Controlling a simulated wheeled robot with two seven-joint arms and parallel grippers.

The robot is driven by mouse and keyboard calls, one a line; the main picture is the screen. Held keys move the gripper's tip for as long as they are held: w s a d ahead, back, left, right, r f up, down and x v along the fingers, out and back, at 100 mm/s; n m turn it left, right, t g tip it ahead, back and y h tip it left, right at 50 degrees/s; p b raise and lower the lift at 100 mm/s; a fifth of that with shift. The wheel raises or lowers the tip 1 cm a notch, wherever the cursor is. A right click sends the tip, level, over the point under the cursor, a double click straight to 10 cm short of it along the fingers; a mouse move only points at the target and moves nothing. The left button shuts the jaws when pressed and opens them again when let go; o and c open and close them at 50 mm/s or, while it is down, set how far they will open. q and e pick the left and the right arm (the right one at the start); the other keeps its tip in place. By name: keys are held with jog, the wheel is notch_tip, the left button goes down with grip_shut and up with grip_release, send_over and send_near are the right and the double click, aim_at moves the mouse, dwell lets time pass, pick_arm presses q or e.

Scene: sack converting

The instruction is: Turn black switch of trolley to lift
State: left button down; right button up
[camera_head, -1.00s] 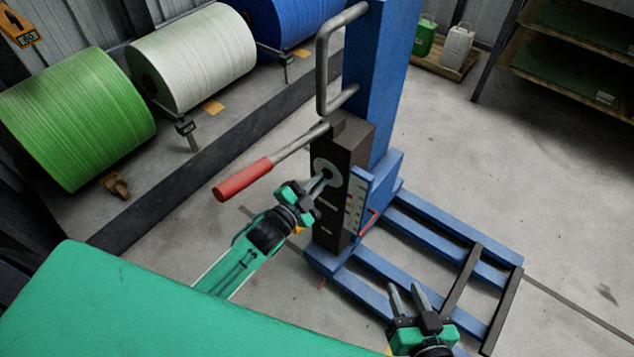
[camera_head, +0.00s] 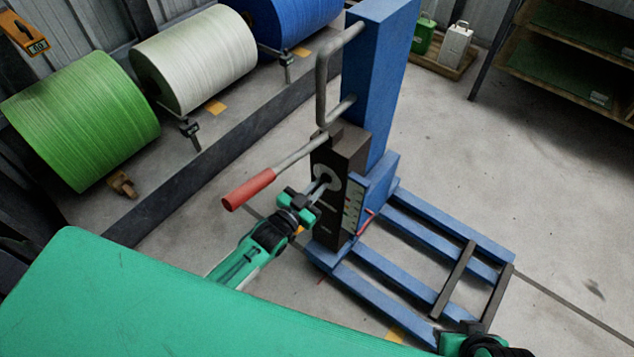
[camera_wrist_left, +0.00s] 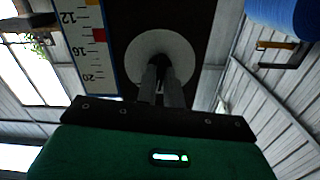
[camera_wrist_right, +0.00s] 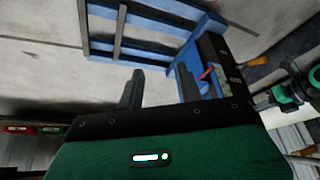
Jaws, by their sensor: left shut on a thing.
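The blue trolley (camera_head: 375,90) stands upright, with a dark control box (camera_head: 341,152) on its mast. The box carries a round grey switch plate (camera_head: 333,169), which also shows in the left wrist view (camera_wrist_left: 178,45). My left gripper (camera_head: 324,182) reaches the plate's centre. In the left wrist view its fingers (camera_wrist_left: 160,68) are close together at the plate's middle, shut on the black switch, which they mostly hide. My right gripper (camera_wrist_right: 159,85) is open and empty, with the trolley's base beyond it. It is partly cut off at the bottom of the head view.
A lever with a red grip (camera_head: 248,189) sticks out left of the box, above my left arm. A grey handle bar (camera_head: 322,85) is on the mast. Green, white and blue rolls (camera_head: 195,58) stand behind at the left. A green surface (camera_head: 150,300) fills the front left.

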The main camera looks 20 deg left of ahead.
pick_arm(q)
jog(key=shift+r+n+p, duration=0.1)
jog(key=shift+n+p, duration=0.2)
jog(key=shift+n, duration=0.2)
jog(key=n+p, duration=0.1)
jog(key=n, duration=0.1)
jog(key=shift+n, duration=0.4)
jog(key=shift+n+p, duration=0.45)
jog(key=shift+n, duration=1.65)
jog(key=shift+n+p, duration=0.3)
jog(key=shift+n, duration=0.9)
pick_arm(e)
notch_tip(320, 180, down, 6)
jog(key=g, duration=0.1)
jog(key=shift+w+d, duration=0.25)
jog(key=shift+f, duration=0.1)
pick_arm(q)
jog(key=shift+n, duration=0.3)
pick_arm(e)
jog(key=shift+f, duration=0.15)
